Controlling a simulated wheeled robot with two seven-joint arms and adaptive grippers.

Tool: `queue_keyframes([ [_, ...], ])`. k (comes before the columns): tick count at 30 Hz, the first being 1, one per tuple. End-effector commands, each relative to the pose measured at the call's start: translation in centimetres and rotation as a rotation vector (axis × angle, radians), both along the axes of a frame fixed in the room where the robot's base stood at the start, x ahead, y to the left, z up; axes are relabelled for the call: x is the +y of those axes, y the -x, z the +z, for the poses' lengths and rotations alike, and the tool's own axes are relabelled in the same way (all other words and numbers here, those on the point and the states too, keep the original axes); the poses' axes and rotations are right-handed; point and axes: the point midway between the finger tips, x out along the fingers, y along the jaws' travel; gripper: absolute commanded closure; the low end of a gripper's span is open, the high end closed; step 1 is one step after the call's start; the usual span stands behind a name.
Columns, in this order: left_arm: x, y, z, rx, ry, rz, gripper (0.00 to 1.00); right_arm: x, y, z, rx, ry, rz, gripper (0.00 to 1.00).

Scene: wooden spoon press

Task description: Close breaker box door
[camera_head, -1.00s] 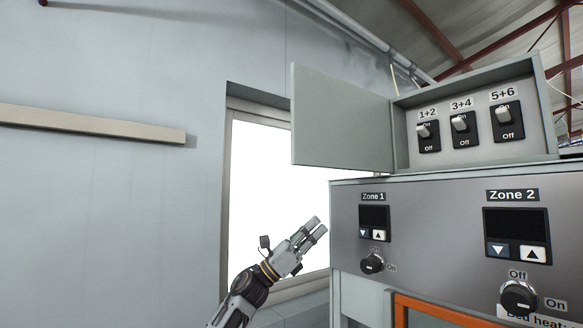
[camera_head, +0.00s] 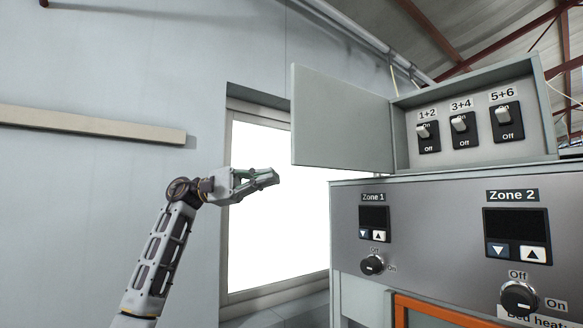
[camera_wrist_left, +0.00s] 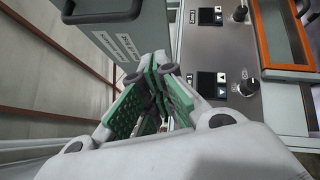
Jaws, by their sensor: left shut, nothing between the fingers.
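The breaker box door (camera_head: 342,120) is a flat grey panel, swung wide open to the left of the breaker box (camera_head: 484,82) in the head view. The box shows three switches labelled 1+2, 3+4 and 5+6. My left gripper (camera_head: 276,178) is shut and empty, just left of and slightly below the door's lower left corner, apart from it in the head view. In the left wrist view the gripper's green-padded fingers (camera_wrist_left: 157,75) point toward the door (camera_wrist_left: 118,30), whose labelled face fills the upper left. My right gripper is not in view.
Below the box stands a grey control panel (camera_head: 430,240) with Zone 1 and Zone 2 displays, knobs and an orange frame (camera_head: 440,312). A bright window (camera_head: 270,245) lies behind the gripper. A beam (camera_head: 90,124) runs along the left wall.

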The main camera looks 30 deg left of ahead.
Motion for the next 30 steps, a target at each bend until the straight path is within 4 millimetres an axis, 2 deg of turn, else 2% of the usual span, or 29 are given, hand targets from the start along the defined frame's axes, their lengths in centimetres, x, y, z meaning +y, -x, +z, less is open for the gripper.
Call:
queue_keyframes([
  [6,2.8,3.4,1.4,-0.137,-0.166,0.051,1.0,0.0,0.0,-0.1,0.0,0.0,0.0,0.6],
  [12,4.1,4.9,1.6,-0.194,-0.244,0.07,1.0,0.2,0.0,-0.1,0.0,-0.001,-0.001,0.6],
  [24,4.2,5.0,1.6,-0.2,-0.254,0.072,1.0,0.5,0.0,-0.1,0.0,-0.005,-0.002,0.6],
  [30,3.6,4.8,1.6,-0.2,-0.253,0.072,1.0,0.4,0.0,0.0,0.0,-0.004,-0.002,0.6],
])
